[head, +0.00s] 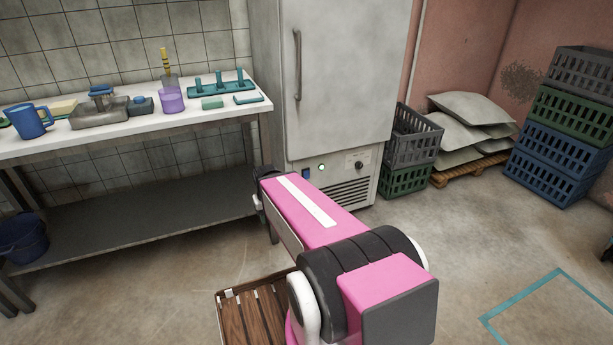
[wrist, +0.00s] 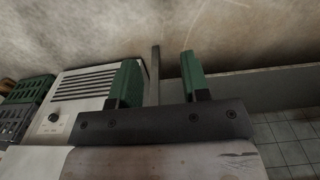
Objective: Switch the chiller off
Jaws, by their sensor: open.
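The chiller (head: 345,65) is a tall pale cabinet with a vertical door handle (head: 298,65). Its lower panel carries a blue switch (head: 306,173), a small pale-green lamp (head: 321,167), a dark round knob (head: 359,165) and a vent grille. In the wrist view the panel appears upside down, with the knob (wrist: 54,117) at left; the blue switch is not visible there. My gripper (wrist: 158,80) is open, its two green fingers apart with nothing held, in front of the chiller's lower part. In the head view my pink arm hides the gripper.
A steel table (head: 150,142) with a cup, jug and trays stands left of the chiller; its leg (wrist: 155,75) shows beyond my fingers. Crates (head: 405,180) stand at the chiller's right. Sacks lie on a pallet (head: 470,170). Open floor lies at right.

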